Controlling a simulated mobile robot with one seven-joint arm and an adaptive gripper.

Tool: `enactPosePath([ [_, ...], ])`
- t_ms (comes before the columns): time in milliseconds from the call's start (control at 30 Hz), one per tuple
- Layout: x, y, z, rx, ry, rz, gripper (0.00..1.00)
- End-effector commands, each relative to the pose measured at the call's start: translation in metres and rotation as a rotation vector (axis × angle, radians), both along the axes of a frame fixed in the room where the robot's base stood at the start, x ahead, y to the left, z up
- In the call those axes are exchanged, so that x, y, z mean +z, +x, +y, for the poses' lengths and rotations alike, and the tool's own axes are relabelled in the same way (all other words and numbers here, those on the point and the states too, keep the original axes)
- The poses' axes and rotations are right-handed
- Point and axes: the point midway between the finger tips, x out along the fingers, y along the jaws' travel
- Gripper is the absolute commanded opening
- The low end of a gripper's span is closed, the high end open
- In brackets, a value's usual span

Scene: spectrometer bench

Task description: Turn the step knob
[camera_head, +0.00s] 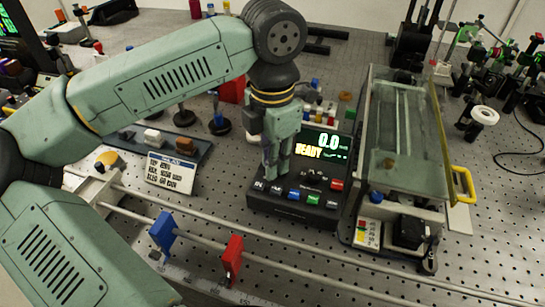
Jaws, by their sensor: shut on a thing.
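A black instrument box (293,207) stands on the bench in the middle of the view. Its lit display reads 0.0 and READY, and a row of coloured and dark buttons runs along its front. My gripper (270,172) points down over the left part of the box's top, beside the display. It is shut on the step knob there. The knob itself is hidden behind the fingers and the gripper body.
A clear-walled case (402,120) with a yellow handle (463,185) stands close on the right. A rail (200,243) with a blue holder (163,233) and a red holder (232,261) runs in front. A printed card (171,173) stands left. Several optics parts crowd the back.

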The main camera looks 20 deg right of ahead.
Motion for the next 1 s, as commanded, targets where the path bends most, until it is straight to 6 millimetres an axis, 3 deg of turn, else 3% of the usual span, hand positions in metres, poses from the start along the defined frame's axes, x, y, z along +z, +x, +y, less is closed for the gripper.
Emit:
enactPosePath([
  [467, -0.0021, -0.0004, -0.0002, -0.090, 0.000, 0.000, 0.00],
  [1000, -0.0020, -0.0003, -0.0006, -0.520, -0.001, 0.001, 0.00],
])
